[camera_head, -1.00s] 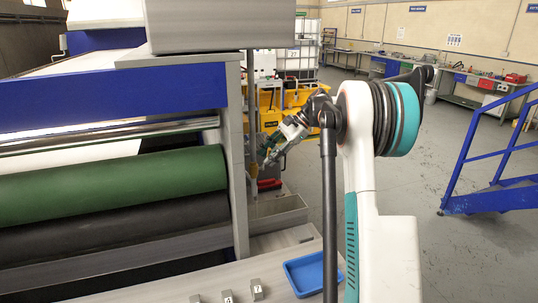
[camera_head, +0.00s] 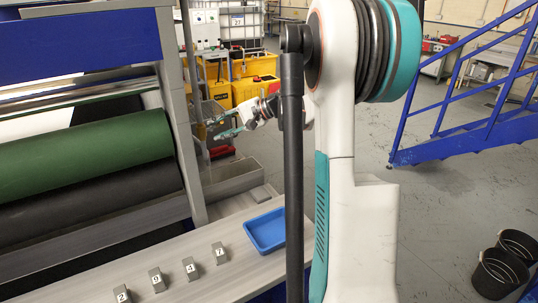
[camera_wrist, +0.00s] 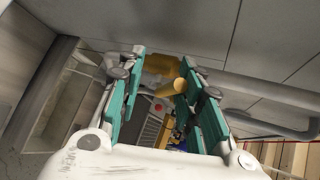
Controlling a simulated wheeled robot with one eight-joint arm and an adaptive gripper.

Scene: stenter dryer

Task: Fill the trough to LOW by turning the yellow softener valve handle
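A yellow rounded handle (camera_wrist: 170,88) shows between my fingers in the wrist view, with a second yellow piece (camera_wrist: 161,65) beside it on grey pipework. I cannot tell which one turns the softener valve. My gripper (camera_wrist: 163,58) is open, its teal fingers on either side of the yellow parts; contact cannot be told. In the head view my gripper (camera_head: 211,129) is beside the machine's end frame, pointing left, and the handle cannot be made out there. A grey open trough-like box (camera_head: 232,180) stands below it; its liquid level cannot be seen.
A blue tray (camera_head: 266,231) and several numbered grey blocks (camera_head: 190,268) lie on the pale ledge in front. Green and black rollers (camera_head: 90,160) are at left. Blue stairs (camera_head: 465,140) and black buckets (camera_head: 500,272) stand at right. Yellow containers (camera_head: 250,82) are behind my gripper.

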